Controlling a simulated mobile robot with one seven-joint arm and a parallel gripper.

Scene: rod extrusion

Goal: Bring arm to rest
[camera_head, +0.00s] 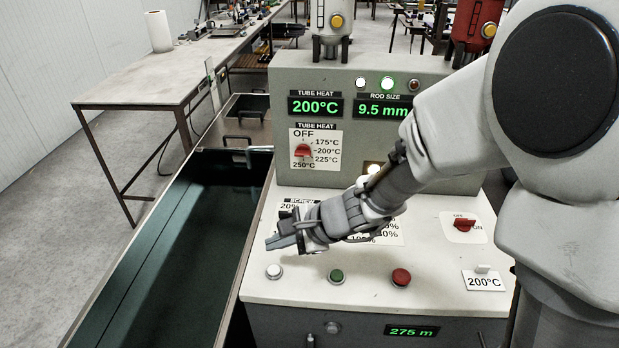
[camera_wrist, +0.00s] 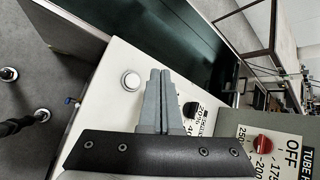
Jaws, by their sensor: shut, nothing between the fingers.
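My arm reaches in from the right in the head view, across the machine's white control panel (camera_head: 330,288). My gripper (camera_head: 270,243) is shut and empty above the panel's left part, pointing left. In the wrist view the two grey fingers (camera_wrist: 159,75) lie together with nothing between them. The gripper and wrist partly cover the screw dial label (camera_head: 300,201). The screw knob (camera_wrist: 190,109) shows beside the fingers in the wrist view. A white button (camera_head: 274,271) lies in front of the gripper in the head view.
A green button (camera_head: 336,276) and a red button (camera_head: 401,277) sit on the panel. A red switch (camera_head: 465,224) is at right. The upright panel (camera_head: 350,140) with the tube heat knob (camera_head: 303,151) stands behind. A long dark trough (camera_head: 170,260) runs along the left.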

